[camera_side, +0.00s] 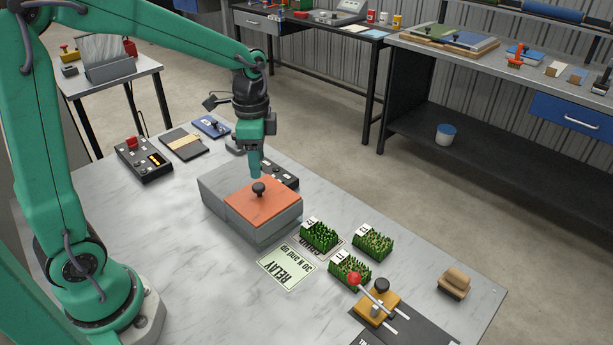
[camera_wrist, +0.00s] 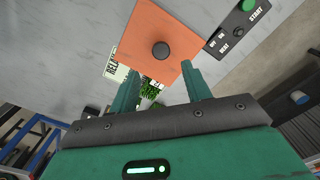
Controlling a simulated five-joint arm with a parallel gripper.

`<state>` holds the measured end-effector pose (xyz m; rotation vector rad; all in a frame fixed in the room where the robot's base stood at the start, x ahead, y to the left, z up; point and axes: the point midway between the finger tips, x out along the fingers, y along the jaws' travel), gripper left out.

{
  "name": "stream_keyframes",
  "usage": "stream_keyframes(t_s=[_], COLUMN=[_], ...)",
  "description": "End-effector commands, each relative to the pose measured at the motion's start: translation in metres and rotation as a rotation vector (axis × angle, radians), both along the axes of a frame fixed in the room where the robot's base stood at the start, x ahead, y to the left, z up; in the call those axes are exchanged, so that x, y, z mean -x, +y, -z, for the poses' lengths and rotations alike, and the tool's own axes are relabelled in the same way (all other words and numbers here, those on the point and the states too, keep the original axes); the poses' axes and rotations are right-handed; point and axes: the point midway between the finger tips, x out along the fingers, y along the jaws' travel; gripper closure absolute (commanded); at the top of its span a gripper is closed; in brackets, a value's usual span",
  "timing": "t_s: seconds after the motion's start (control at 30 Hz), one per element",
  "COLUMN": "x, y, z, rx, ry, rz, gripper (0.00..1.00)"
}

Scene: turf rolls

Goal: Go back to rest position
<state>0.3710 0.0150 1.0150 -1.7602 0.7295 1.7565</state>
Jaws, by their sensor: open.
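My gripper (camera_side: 255,165) hangs from my green arm above the grey box with the orange lid, just behind its black knob. In the wrist view my gripper (camera_wrist: 160,78) shows two green fingers spread apart with nothing between them. The orange lid (camera_side: 263,203) lies on the grey box (camera_side: 219,200); the lid (camera_wrist: 150,30) also shows beyond the fingertips in the wrist view. Several turf pieces with numbered tags stand to the right of the box, among them a front one (camera_side: 349,271), a right one (camera_side: 372,243) and a left one (camera_side: 319,236).
A pale green "RELAY" card (camera_side: 287,264) lies before the box. A red-knobbed lever (camera_side: 356,279) and a brown brush (camera_side: 454,282) are at the right. A control box with a red button (camera_side: 143,160) stands at the left. The marble table's front left is clear.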

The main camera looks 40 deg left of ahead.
Motion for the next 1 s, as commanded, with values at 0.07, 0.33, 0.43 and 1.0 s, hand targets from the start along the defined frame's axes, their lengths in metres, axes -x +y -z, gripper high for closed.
stream_keyframes(t_s=[0.07, 0.33, 0.43, 1.0], x=[0.0, 0.0, 0.0, 0.029], y=[0.0, 0.0, 0.0, -0.004], z=[-0.008, -0.014, -0.014, -0.043], rx=[0.0, 0.0, 0.0, 0.005], ry=[-0.003, 0.0, 0.0, -0.1], rz=[0.001, 0.001, 0.001, -0.151], gripper=[0.52, 0.52, 0.52, 0.52])
